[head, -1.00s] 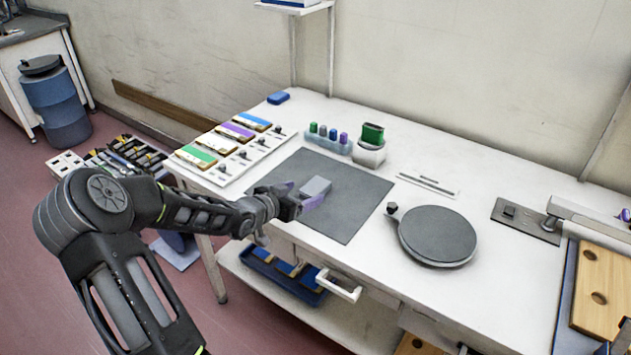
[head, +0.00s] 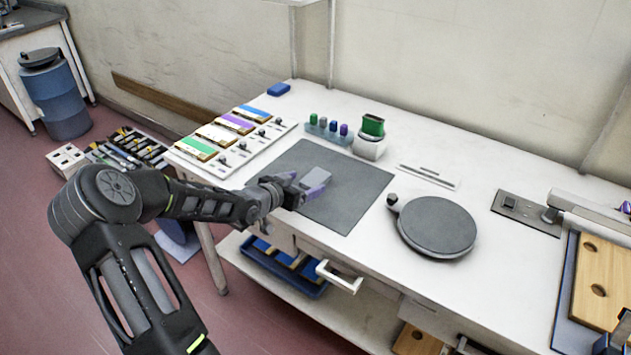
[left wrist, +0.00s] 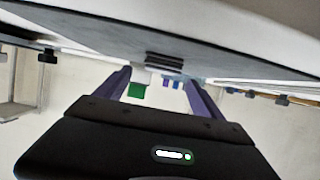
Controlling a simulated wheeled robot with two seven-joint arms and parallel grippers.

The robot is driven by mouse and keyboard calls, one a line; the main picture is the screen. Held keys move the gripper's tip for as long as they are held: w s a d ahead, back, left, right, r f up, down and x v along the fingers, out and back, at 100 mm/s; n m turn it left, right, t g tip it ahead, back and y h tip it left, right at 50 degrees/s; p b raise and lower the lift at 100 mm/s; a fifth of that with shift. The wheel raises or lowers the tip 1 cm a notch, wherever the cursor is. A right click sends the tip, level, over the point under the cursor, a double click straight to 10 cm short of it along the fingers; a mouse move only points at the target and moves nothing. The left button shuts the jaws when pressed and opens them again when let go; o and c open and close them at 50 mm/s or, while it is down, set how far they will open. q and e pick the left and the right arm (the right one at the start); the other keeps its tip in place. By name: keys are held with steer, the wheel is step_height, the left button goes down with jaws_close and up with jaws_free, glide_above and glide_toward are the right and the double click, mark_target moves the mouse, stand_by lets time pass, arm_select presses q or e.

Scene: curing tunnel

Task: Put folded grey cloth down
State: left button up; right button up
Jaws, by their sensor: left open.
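The folded grey cloth (head: 316,177) lies flat on the dark grey mat (head: 345,205) on the white bench. My left gripper (head: 301,186) is open at the cloth's near left side, low over the mat, with its purple fingers on either side of the cloth. In the left wrist view the picture is upside down. The cloth's layered dark edge (left wrist: 164,62) shows ahead, between the fingers of the left gripper (left wrist: 157,77). Whether a finger touches the cloth I cannot tell.
A round grey plate (head: 437,226) stands right of the mat. A white holder with a green top (head: 371,137) and a rack of small coloured pieces (head: 328,130) stand behind it. A board with coloured strips (head: 225,140) is at left. Bare bench lies between mat and plate.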

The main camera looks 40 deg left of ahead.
mark_target(313, 180)
arm_select(q)
steer(key=x, duration=0.5)
steer(key=shift+f+p, duration=0.15)
steer(key=shift+p, duration=0.15)
steer(key=c, duration=1.6)
steer(key=shift+o, duration=0.2)
step_height(313, 180, up, 10)
steer(key=shift+r, duration=0.1)
stand_by(0.5)
